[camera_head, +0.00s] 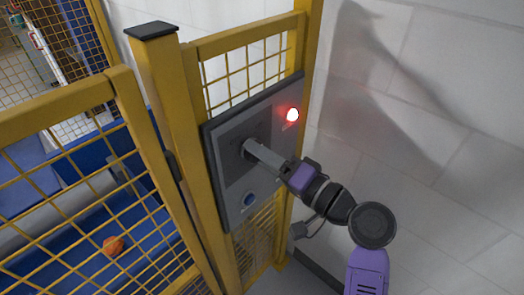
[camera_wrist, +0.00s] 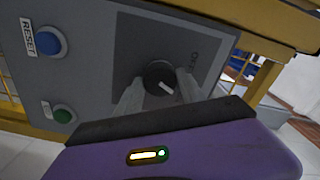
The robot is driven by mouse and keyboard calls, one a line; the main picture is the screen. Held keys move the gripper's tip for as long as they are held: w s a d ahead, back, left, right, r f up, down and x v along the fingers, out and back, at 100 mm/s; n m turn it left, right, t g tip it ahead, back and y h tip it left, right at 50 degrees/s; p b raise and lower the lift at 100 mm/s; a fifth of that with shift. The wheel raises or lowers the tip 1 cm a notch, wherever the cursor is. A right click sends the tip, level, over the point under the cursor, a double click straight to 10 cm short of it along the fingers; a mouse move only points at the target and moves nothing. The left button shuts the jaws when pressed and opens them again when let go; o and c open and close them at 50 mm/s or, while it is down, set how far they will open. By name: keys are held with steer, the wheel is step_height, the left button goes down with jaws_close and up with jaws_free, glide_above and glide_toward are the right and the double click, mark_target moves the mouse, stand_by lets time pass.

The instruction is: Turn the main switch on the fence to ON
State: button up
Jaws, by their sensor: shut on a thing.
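The main switch (camera_wrist: 160,79) is a dark round knob with a pale pointer mark, set in a dark square plate on the grey control panel (camera_head: 225,195). The panel is mounted on the yellow fence (camera_head: 172,105). My gripper (camera_wrist: 157,88) has one finger on each side of the knob and is shut on it. In the head view my gripper (camera_head: 250,148) reaches the panel from the right and its fingers hide the knob.
A red lamp (camera_head: 292,115) glows at the panel's upper right. A blue button (camera_wrist: 48,41) beside a RESET label and a green button (camera_wrist: 63,115) are on the panel. A white wall (camera_head: 440,130) stands close on the right. An orange ball (camera_head: 113,246) lies behind the fence.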

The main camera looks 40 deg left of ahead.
steer(key=shift+m+p, duration=0.4)
steer(key=shift+m, duration=0.6)
steer(key=o, duration=1.4)
steer(key=shift+c, duration=0.2)
steer(key=d+b, duration=0.2)
steer(key=d, duration=0.6)
steer(key=shift+s, duration=0.3)
